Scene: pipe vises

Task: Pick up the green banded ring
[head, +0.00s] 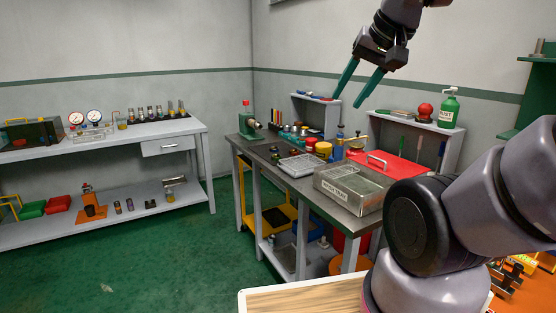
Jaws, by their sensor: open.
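My gripper (347,101) is at the top right of the head view, with two green fingers apart and pointing down and left. It is open, with nothing between the fingers. In the picture it lies above the grey workbench (262,147) in the corner. I cannot pick out the green banded ring for certain. Small dark pieces (275,149) lie on the left part of that bench, too small to tell their bands or colours. My arm covers the right side of the view and part of what is behind it.
A second bench (122,135) with gauges stands at left. Green floor (170,260) is clear between. A wooden top (300,298) is close.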

